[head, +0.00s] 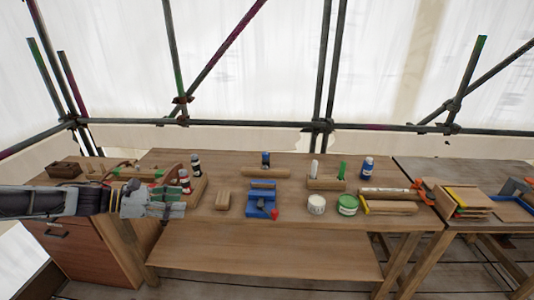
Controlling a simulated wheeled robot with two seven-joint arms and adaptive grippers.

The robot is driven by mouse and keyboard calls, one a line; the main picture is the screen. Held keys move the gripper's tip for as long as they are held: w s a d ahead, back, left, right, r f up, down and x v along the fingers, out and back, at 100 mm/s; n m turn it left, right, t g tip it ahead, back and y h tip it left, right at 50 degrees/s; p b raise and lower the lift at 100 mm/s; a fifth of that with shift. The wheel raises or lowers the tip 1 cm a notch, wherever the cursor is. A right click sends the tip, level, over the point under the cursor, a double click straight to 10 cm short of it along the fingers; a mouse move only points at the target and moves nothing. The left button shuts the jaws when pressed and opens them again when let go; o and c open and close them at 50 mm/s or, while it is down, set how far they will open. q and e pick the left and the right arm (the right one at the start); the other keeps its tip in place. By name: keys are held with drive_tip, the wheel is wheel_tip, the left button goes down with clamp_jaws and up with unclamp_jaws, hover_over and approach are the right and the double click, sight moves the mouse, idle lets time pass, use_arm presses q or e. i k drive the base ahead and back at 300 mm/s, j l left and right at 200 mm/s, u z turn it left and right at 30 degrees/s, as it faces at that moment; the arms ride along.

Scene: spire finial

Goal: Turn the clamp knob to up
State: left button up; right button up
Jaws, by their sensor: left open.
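A blue vise-like fixture (255,208) sits near the front middle of the table, with a small red knob (274,214) at its lower right. It looks like the clamp, but the direction its knob points is too small to tell. My left gripper (178,203) comes in from the left and is open over the left part of the table. It is left of the blue fixture and apart from it. Nothing shows between its fingers. My right gripper is not in view.
A wooden block (222,199) stands between my left gripper and the fixture. Dark bottles with red bands (185,181) stand behind the gripper. A white jar (316,204) and a green tin (347,205) stand to the right. Orange clamps (425,190) sit farther right.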

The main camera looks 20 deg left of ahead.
sight(265, 155)
drive_tip(key=i, duration=1.7)
